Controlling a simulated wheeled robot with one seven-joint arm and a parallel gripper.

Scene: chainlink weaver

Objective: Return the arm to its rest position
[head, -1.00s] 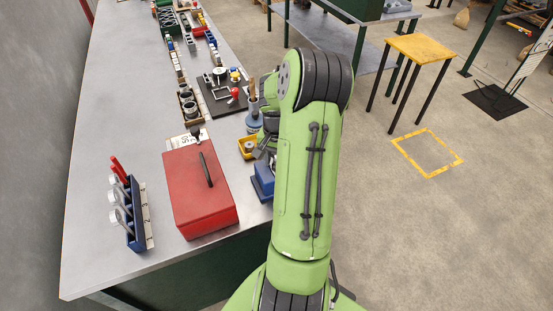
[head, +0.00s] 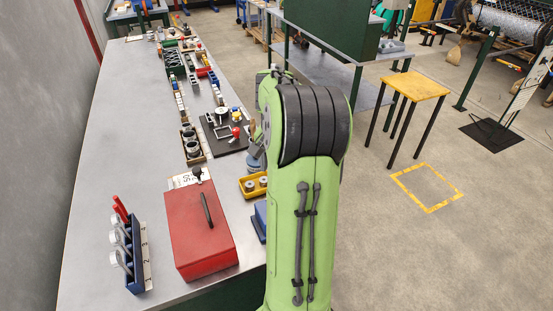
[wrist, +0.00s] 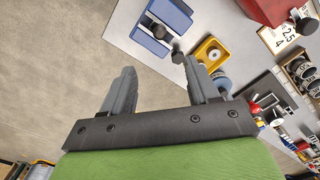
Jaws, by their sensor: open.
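My gripper (wrist: 163,88) shows in the wrist view with its two grey fingers spread wide apart and nothing between them. Beyond the fingers are bare floor and the edge of the workbench. In the head view my green arm stands raised at the bench's right edge and hides the gripper. The grey workbench (head: 120,150) runs along the left of the head view. A yellow tray (head: 253,186) and a blue block (head: 260,220) sit at its near right edge. In the wrist view the yellow tray (wrist: 203,47) lies beyond the right finger.
A red box (head: 198,235) and a blue rack (head: 130,250) with numbered slots stand on the near bench. A black board (head: 226,138) with parts lies farther back. A yellow-topped stool (head: 415,86) stands on the floor at right. The floor between stool and arm is clear.

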